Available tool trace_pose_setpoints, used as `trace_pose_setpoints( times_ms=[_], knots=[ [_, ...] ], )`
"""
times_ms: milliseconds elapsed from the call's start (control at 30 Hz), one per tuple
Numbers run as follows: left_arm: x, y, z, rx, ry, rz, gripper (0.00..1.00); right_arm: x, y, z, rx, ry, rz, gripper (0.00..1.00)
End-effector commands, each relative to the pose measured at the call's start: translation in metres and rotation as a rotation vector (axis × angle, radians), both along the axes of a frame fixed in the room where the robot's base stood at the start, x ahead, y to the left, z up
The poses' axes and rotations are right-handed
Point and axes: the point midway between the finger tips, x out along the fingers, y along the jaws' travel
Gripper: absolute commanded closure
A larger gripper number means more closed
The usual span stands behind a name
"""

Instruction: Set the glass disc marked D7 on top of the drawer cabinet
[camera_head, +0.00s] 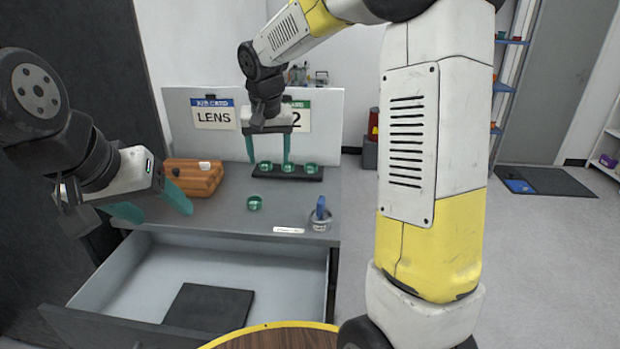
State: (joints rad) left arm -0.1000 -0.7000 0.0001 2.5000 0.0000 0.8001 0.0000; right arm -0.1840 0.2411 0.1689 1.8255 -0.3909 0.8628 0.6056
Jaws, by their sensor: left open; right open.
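A small green glass disc (254,203) lies on the grey top of the drawer cabinet (222,215). Several more green discs sit in a black rack (300,178) at the back of the top, including a left one (265,166) and a right one (311,168). No D7 mark is readable on any disc. My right gripper (268,160) is open, pointing down, with its fingertips by the rack's left discs; I cannot tell their exact distance. My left gripper (150,206) is open and empty at the cabinet's left front, above the open drawer (245,270).
An orange case (193,177) stands on the top at left. A grey pot with a blue item (320,217) and a white label (288,230) are at right. A dark mat (208,308) lies in the drawer. A sign reading LENS (213,115) stands behind. A round wooden surface (275,338) is in front.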

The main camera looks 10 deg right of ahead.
Motion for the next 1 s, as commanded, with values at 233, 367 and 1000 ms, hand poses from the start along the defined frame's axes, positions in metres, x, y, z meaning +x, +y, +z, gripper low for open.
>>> trace_pose_setpoints(
  times_ms=[233,367,1000],
  knots=[
    [0.0,0.0,0.0,0.0,0.0,0.0,0.35,-0.082,-0.048,0.046,0.03,-0.061,0.041,0.34],
    [0.0,0.0,0.0,0.0,0.0,0.0,0.35,-0.127,-0.066,0.058,0.051,-0.094,0.061,0.34],
    [0.0,0.0,0.0,0.0,0.0,0.0,0.35,-0.259,-0.092,0.047,0.147,-0.237,0.141,0.34]
  ],
)
